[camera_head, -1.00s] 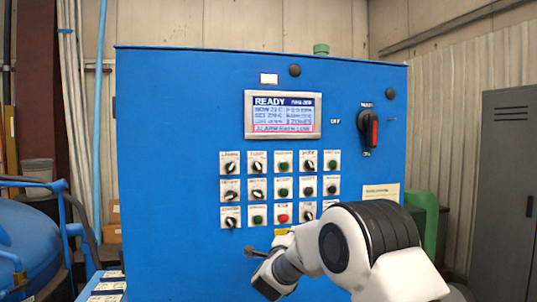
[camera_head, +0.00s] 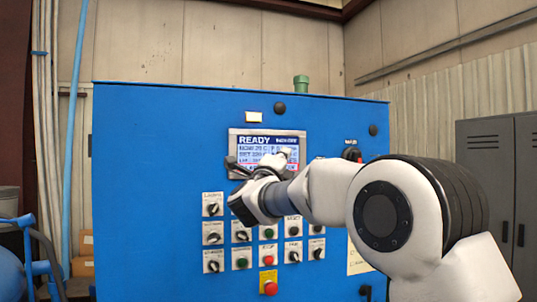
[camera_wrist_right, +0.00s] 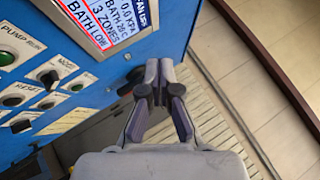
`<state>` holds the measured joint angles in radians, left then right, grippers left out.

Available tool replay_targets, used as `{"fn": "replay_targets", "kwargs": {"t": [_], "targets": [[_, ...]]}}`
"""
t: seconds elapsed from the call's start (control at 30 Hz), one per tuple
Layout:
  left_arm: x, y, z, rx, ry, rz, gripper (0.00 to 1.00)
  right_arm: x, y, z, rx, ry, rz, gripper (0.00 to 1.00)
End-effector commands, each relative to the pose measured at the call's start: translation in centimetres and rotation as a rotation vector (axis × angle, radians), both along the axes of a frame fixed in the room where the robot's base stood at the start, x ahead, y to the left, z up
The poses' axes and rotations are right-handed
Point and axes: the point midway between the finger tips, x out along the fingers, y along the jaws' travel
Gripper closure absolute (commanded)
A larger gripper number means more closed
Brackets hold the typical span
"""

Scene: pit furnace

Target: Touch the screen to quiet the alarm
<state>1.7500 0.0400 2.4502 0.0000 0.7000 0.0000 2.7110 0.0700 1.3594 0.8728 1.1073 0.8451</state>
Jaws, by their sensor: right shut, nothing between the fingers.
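The screen (camera_head: 268,140) is a small grey-framed display high on the blue cabinet. It reads READY in its top bar, and my right arm hides much of its lower part. In the wrist view, the screen (camera_wrist_right: 98,22) shows a red-edged line reading BATH LOW. My left gripper is out of view.
The blue cabinet (camera_head: 150,150) carries rows of knobs and buttons below the screen, partly behind my arm. A red stop button (camera_head: 270,287) sits low on it. A rotary switch (camera_head: 352,154) is right of the screen. Grey lockers (camera_head: 490,190) stand at right.

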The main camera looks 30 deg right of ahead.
Motion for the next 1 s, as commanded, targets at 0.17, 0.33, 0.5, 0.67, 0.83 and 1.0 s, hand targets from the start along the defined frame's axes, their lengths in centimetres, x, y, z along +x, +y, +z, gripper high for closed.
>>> {"fn": "replay_targets", "kwargs": {"t": [0.17, 0.33, 0.5, 0.67, 0.83, 1.0], "targets": [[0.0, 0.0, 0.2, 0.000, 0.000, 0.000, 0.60, 0.1, 0.0, 0.1, -0.001, 0.001, 0.000, 1.00], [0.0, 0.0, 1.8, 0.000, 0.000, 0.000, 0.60, 1.3, -0.3, 0.4, 0.000, 0.003, 0.000, 1.00], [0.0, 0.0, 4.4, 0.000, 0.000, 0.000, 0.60, 3.7, -0.8, 0.7, -0.001, 0.004, 0.000, 1.00], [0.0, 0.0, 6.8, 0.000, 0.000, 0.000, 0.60, 5.8, -1.4, 0.7, 0.000, 0.004, 0.000, 1.00], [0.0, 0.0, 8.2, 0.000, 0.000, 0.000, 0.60, 7.8, -1.9, 0.3, 0.000, 0.002, -0.001, 1.00], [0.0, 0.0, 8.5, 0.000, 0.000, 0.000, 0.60, 8.6, -2.1, 0.0, -0.001, 0.001, 0.000, 1.00]]}}
